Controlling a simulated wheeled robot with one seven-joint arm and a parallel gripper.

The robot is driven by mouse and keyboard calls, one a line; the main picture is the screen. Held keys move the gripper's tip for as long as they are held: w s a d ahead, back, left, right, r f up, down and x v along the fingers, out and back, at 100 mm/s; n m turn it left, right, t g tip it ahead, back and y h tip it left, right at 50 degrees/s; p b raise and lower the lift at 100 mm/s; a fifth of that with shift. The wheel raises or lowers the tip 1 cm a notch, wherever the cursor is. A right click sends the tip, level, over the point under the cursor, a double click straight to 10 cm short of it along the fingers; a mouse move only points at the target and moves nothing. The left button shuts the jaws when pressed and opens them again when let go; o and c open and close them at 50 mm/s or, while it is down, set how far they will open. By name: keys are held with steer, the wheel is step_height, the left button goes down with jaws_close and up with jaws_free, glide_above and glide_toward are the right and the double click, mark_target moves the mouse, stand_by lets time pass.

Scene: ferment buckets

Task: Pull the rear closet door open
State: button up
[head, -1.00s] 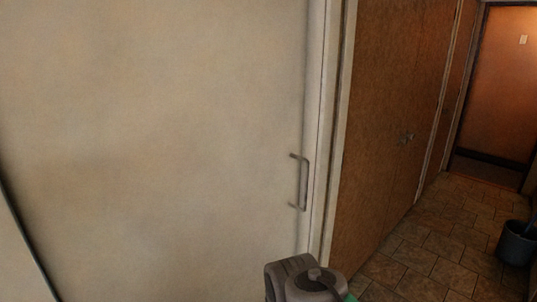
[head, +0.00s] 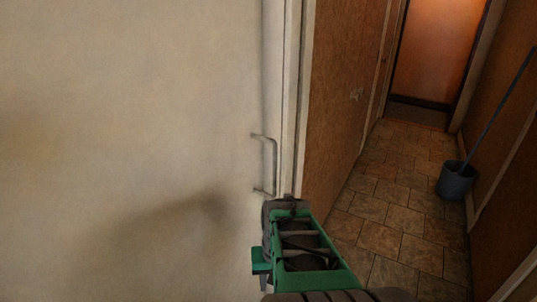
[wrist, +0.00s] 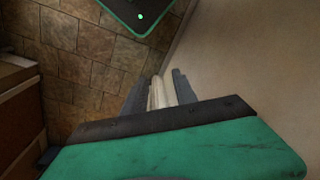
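The cream closet door (head: 120,110) fills the left of the head view and looks shut against its frame. Its grey bar handle (head: 273,165) is upright near the door's right edge, with nothing around it. My gripper (head: 264,282) is low in the head view, below the handle and close to the door; my arm partly hides it. In the wrist view the two dark fingers (wrist: 160,92) show beyond the green palm, with pale strips between them. I cannot tell whether these are pads or how wide the gap is. The door surface (wrist: 250,60) is to their right.
Brown panelled doors (head: 345,90) stand right of the frame. A tiled corridor floor (head: 395,195) runs to an orange-brown door (head: 435,50) at the far end. A dark bucket (head: 456,182) with a long handle stands by the right wall. The corridor's middle is clear.

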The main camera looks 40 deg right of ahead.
steer(key=d+f+m+t+y, duration=0.1)
steer(key=d+f+m, duration=0.1)
steer(key=d+f, duration=0.3)
steer(key=n+t+h, duration=0.5)
steer(key=n+t, duration=0.1)
steer(key=t, duration=1)
glide_toward(275, 161)
steer(key=x, duration=0.5)
steer(key=shift+w+f, duration=0.15)
steer(key=shift+w, duration=0.25)
steer(key=shift+h, duration=0.3)
steer(key=p+x, duration=0.2)
steer(key=x, duration=0.4)
steer(key=shift+w+d+p, duration=0.15)
steer(key=shift+w+p, duration=0.2)
steer(key=shift+w+d, duration=0.2)
steer(key=shift+w, duration=0.3)
